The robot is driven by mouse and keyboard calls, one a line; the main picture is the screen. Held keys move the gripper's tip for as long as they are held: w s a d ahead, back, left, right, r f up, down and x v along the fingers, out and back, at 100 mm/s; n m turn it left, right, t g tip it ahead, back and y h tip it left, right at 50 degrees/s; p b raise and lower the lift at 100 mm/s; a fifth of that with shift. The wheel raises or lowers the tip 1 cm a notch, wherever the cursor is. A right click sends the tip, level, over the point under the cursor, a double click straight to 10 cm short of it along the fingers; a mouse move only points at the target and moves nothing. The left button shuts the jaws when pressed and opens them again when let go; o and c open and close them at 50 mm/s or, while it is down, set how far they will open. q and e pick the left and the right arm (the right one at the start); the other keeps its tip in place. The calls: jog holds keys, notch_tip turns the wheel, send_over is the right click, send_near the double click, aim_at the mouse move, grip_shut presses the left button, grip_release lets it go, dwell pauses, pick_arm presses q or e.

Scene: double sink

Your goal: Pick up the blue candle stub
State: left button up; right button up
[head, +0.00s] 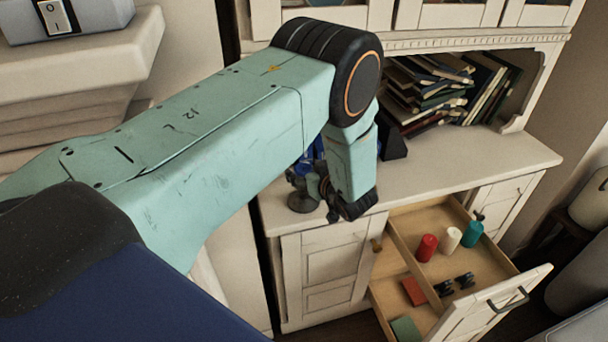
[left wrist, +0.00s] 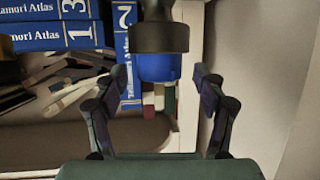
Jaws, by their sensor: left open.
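The blue candle stub (left wrist: 157,68) shows in the left wrist view as a short blue cylinder against a dark round piece (left wrist: 160,37). It lies between the two fingers of my left gripper (left wrist: 157,88), which is open, with a gap on each side. In the head view my left gripper (head: 345,207) is over the front of the cabinet top. A dark holder (head: 303,200) with a round foot stands just left of it. My arm hides much of that spot, so the stub is not clear there. My right gripper is not in view.
Blue atlases (left wrist: 50,35) and loose books (head: 440,85) fill the shelf behind. The countertop (head: 430,165) is clear to the right. An open drawer (head: 505,265) below holds red (head: 427,247), cream (head: 452,239) and teal (head: 473,234) cylinders.

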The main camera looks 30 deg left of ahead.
pick_arm(q)
jog(key=shift+w+a+f, duration=0.15)
jog(key=shift+a, duration=0.05)
jog(key=shift+c, duration=0.4)
jog(key=shift+d, duration=0.15)
jog(key=c, duration=0.9)
jog(key=shift+c, duration=1.4)
